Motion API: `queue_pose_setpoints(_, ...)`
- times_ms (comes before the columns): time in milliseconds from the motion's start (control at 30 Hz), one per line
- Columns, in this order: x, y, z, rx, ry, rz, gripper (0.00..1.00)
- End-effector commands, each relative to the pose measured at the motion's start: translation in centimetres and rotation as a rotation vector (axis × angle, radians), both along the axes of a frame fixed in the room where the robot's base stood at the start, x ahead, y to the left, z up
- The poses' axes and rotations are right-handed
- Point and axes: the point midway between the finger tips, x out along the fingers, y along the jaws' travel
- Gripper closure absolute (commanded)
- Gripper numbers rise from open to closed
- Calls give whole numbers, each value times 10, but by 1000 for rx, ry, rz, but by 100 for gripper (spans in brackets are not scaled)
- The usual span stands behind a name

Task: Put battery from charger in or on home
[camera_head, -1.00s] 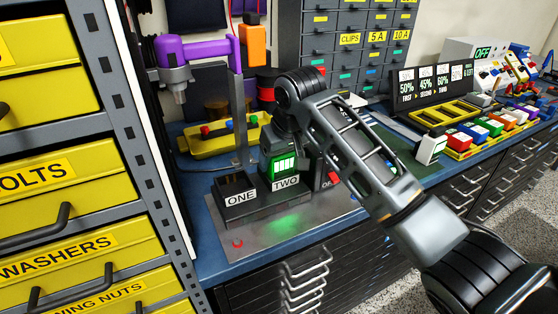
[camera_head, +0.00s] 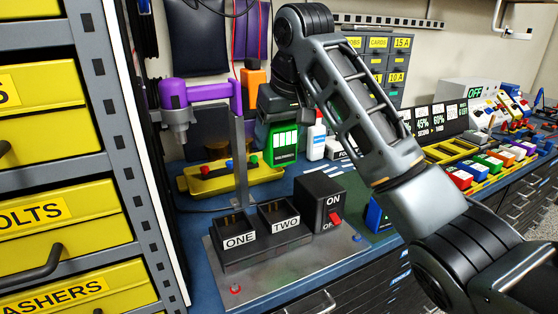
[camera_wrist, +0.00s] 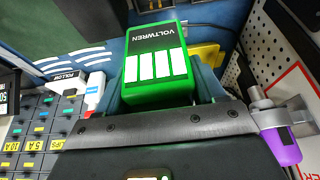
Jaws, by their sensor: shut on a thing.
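The battery (camera_head: 282,143) is a green and black block with lit pale bars on its face. It hangs upright in my gripper (camera_head: 278,108), in the air above and behind the charger (camera_head: 284,240). In the wrist view my gripper (camera_wrist: 160,108) is shut on the battery (camera_wrist: 156,62), whose face reads VOLTWREN. The charger's two bays, labelled ONE and TWO, both look empty, with brass contacts showing. My arm covers part of the bench behind. I see nothing readable as home.
A switch box (camera_head: 321,203) with a red rocker stands right of the bays. A purple-headed post tool (camera_head: 200,95) and a yellow tray (camera_head: 215,176) stand behind left. Yellow drawers (camera_head: 60,225) fill the left. Coloured blocks (camera_head: 485,165) sit at the right.

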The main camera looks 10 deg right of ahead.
Motion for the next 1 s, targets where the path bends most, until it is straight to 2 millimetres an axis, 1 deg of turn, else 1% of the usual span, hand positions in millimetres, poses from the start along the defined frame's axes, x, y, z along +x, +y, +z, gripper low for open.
queue_pose_setpoints(33,0,0,7,0,-2,0,89)
queue_pose_setpoints(100,1,0,14,0,-2,0,89)
queue_pose_setpoints(300,0,0,28,0,0,-1,89)
queue_pose_setpoints(1000,0,0,65,0,0,0,89)
